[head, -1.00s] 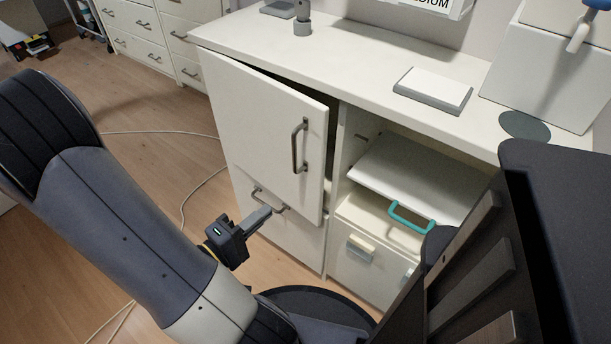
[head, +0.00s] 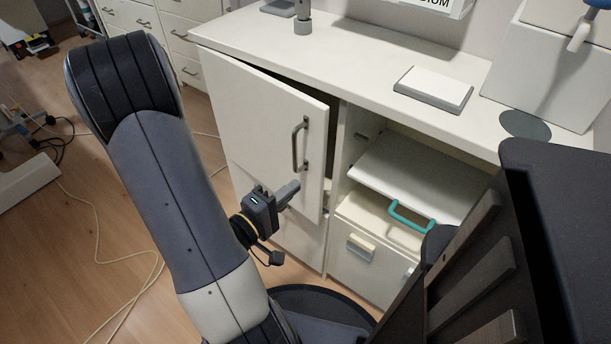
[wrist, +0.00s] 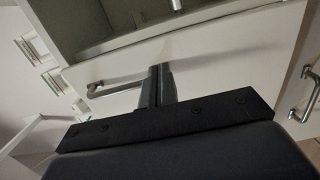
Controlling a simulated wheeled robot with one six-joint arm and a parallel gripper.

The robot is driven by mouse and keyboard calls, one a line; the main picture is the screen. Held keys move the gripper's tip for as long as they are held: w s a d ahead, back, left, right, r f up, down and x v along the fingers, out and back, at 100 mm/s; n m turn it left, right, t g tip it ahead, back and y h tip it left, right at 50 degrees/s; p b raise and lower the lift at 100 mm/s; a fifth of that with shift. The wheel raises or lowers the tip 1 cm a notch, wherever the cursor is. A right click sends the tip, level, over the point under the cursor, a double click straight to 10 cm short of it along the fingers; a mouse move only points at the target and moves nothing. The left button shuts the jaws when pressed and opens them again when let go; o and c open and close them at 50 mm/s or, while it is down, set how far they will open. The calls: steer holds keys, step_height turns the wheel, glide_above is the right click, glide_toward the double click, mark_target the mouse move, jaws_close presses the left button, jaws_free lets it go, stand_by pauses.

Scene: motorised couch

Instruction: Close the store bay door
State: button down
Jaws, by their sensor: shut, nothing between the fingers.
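The white bay door (head: 250,130) with a vertical grey bar handle (head: 300,144) stands ajar in the head view. A dark gap shows along its top and right edge, between it and the cabinet (head: 345,150). My gripper (head: 291,192) is shut and empty, in front of the door's lower right part, below the handle. Whether it touches the door I cannot tell. In the wrist view my shut fingers (wrist: 160,72) point at a white panel (wrist: 215,70) with a grey bar handle (wrist: 112,87) to their left. A second bar handle (wrist: 301,92) is at the right.
The worktop (head: 370,65) holds a grey-and-white box (head: 433,90). A cable (head: 150,275) lies on the wooden floor at left.

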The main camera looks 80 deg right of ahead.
mark_target(314, 171)
steer(key=shift+x, duration=2.55)
steer(key=shift+s, duration=0.1)
steer(key=x, duration=0.3)
steer(key=shift+s+d+b, duration=0.1)
steer(key=shift+d+b, duration=0.05)
steer(key=shift+b, duration=0.15)
steer(key=shift+d+r, duration=0.2)
steer(key=shift+d, duration=0.1)
steer(key=shift+s, duration=0.1)
steer(key=shift+a, duration=0.1)
steer(key=v, duration=1.1)
steer(key=shift+f, duration=0.25)
steer(key=shift+a, duration=0.1)
